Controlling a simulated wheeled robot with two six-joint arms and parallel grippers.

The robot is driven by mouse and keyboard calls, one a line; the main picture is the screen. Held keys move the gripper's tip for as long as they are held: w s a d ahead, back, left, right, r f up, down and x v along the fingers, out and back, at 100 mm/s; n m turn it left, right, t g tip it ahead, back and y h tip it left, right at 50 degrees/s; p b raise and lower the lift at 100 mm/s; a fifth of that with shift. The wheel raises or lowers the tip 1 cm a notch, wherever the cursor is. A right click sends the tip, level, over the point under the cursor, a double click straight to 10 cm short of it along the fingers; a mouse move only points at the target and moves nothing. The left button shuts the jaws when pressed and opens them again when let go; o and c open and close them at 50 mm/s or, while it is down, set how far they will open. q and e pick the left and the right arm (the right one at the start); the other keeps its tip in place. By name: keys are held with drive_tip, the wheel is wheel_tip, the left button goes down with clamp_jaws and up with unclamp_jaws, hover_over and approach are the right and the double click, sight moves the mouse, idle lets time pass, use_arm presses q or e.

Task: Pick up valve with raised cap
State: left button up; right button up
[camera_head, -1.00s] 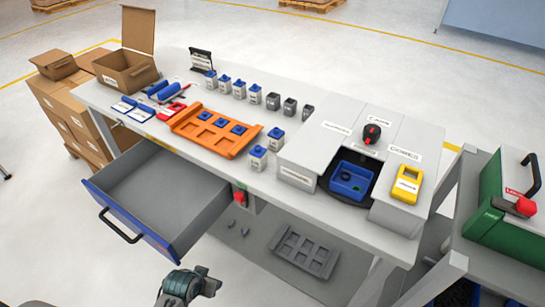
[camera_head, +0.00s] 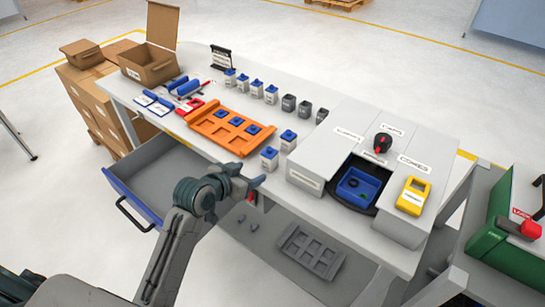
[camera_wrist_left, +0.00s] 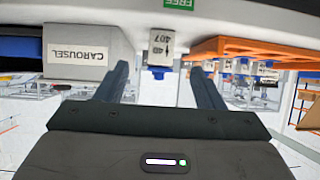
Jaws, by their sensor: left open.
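My left gripper (camera_head: 246,178) is open and empty at the table's front edge, just in front of a white valve with a blue cap (camera_head: 269,157). In the left wrist view, which is upside down, this labelled valve (camera_wrist_left: 158,42) sits between the open fingers (camera_wrist_left: 165,88), apart from them. A second blue-capped valve (camera_head: 288,141) stands behind it. Several more blue-capped valves (camera_head: 256,88) stand in a row at the back, beside grey ones without blue caps (camera_head: 305,108). I cannot tell for sure which cap is raised. My right gripper is not in view.
An orange tray (camera_head: 199,120) with blue-topped pieces lies left of the valve. The grey carousel housing (camera_head: 305,170) with a blue bin (camera_head: 358,186) stands to its right. An open drawer (camera_head: 130,178) juts out below the table at left.

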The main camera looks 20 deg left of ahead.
sight(273, 152)
use_arm(q)
drive_tip(key=shift+t+h, duration=0.3)
drive_tip(key=shift+t, duration=0.3)
drive_tip(key=w, duration=0.1)
drive_tip(key=w+r, duration=0.2)
drive_tip(key=shift+w, duration=0.4)
drive_tip(key=p+x, duration=0.1)
drive_tip(key=x, duration=0.2)
drive_tip(key=shift+w+d+f, duration=0.15)
drive_tip(key=shift+w+d, duration=0.1)
drive_tip(key=shift+w+d+f, duration=0.2)
drive_tip(key=shift+w+f, duration=0.05)
drive_tip(key=shift+w, duration=0.3)
drive_tip(key=shift+w+d+f+p, duration=0.1)
drive_tip(key=shift+w+f+p, duration=0.1)
drive_tip(key=shift+w+p, duration=0.1)
drive_tip(key=p+x, duration=0.1)
drive_tip(key=x, duration=0.2)
drive_tip(key=shift+d+f, duration=0.2)
drive_tip(key=shift+d, duration=0.05)
drive_tip(key=shift+w+d+f, duration=0.1)
drive_tip(key=shift+w+f, duration=0.25)
drive_tip(key=shift+w, duration=0.05)
drive_tip(key=c, duration=1.1)
drive_tip(key=shift+r, duration=0.1)
